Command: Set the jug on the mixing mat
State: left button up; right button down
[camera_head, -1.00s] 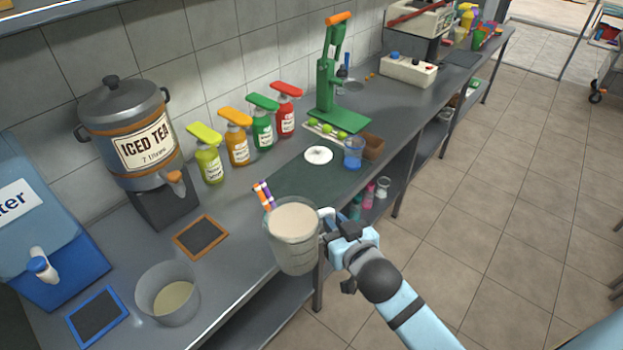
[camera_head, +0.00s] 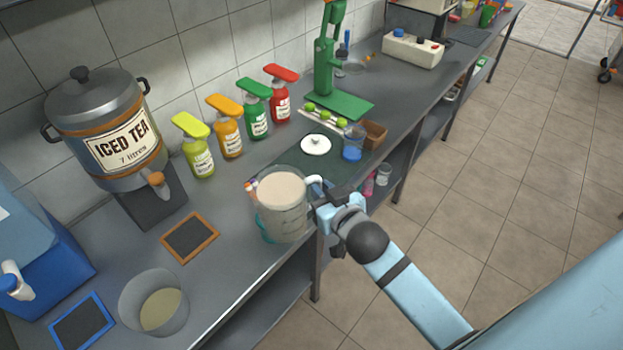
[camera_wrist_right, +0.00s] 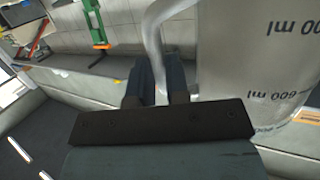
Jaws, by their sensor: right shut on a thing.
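The jug (camera_head: 284,208) is clear with measuring marks and pale beige contents. My right gripper (camera_head: 320,194) is shut on its handle and holds it upright near the counter's front edge, at the near end of the dark green mixing mat (camera_head: 326,168). I cannot tell whether its base touches anything. In the right wrist view the jug's wall (camera_wrist_right: 250,55) fills the right side, and the gripper fingers (camera_wrist_right: 160,88) close around the handle. The jug hides part of the mat. My left gripper is not in view.
A white lid-like disc (camera_head: 316,145) and a blue-bottomed cup (camera_head: 353,143) occupy the far part of the mat. Coloured sticks (camera_head: 250,187) show behind the jug. Pump bottles (camera_head: 229,137) line the wall. A framed slate (camera_head: 190,238) and a clear bowl (camera_head: 154,304) stand left.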

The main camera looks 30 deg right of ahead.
jog(key=w+d+r+b, duration=0.1)
jog(key=w+d+b, duration=0.3)
jog(key=w+d, duration=0.7)
jog(key=w+d+r+b, duration=0.1)
jog(key=w+d+b, duration=0.3)
jog(key=w+d, duration=0.65)
jog(key=shift+w+a+f, duration=0.35)
jog(key=shift+f, duration=2.85)
jog(key=shift+w+a+f, duration=0.35)
jog(key=shift+f, duration=2.9)
jog(key=shift+w+a+f, duration=0.35)
jog(key=shift+f, duration=2.95)
jog(key=c, duration=1.3)
grip_release()
jog(key=shift+f, duration=0.15)
jog(key=shift+c, duration=0.2)
jog(key=shift+o, duration=1.2)
jog(key=shift+s, duration=0.1)
